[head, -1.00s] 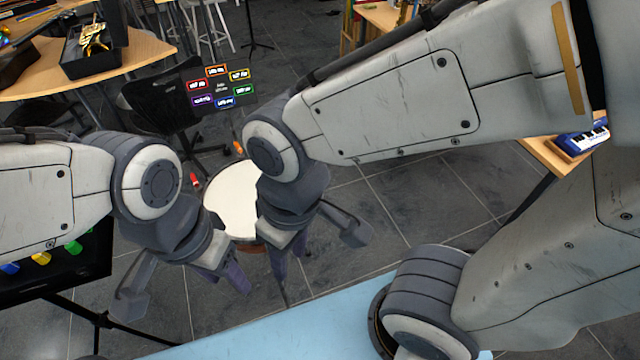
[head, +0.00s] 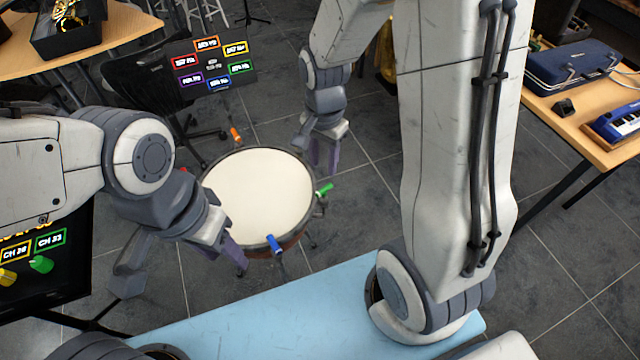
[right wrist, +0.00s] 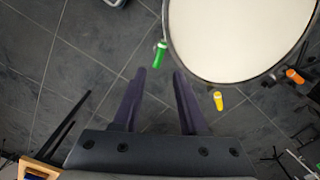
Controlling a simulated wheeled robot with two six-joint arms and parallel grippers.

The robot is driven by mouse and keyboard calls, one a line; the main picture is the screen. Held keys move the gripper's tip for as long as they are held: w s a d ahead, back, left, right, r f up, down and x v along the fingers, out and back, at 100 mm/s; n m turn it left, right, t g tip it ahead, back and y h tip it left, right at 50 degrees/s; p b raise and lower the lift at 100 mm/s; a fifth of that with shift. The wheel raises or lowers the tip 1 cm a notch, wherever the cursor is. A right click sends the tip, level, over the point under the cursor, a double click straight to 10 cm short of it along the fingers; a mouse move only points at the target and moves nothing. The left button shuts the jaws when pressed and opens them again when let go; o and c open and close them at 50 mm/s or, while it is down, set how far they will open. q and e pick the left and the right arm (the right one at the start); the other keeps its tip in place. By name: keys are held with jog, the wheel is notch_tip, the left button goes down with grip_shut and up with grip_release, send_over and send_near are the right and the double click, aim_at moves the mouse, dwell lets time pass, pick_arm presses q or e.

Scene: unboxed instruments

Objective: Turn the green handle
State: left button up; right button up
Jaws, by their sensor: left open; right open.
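A round drum (head: 258,187) with a white head has coloured handles around its rim. The green handle (head: 325,190) sticks out on the drum's right side. In the right wrist view the green handle (right wrist: 160,54) lies just beyond and between my open fingertips, apart from them. My right gripper (head: 323,165) is open and empty by the drum's right rim. Its fingers also show in the right wrist view (right wrist: 160,75). My left gripper (head: 237,262) is open by the drum's lower left edge, covering part of the rim.
A blue handle (head: 273,245), an orange handle (head: 235,135) and a yellow handle (right wrist: 218,100) are also on the drum. A display of coloured labels (head: 212,65) stands behind. A panel with knobs (head: 40,265) is at left. A table (head: 590,140) is at right.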

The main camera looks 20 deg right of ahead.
aim_at(324, 188)
notch_tip(324, 188, down, 10)
jog(key=shift+d+f+b, duration=0.1)
jog(key=shift+f+b, duration=0.15)
jog(key=shift+b, duration=0.05)
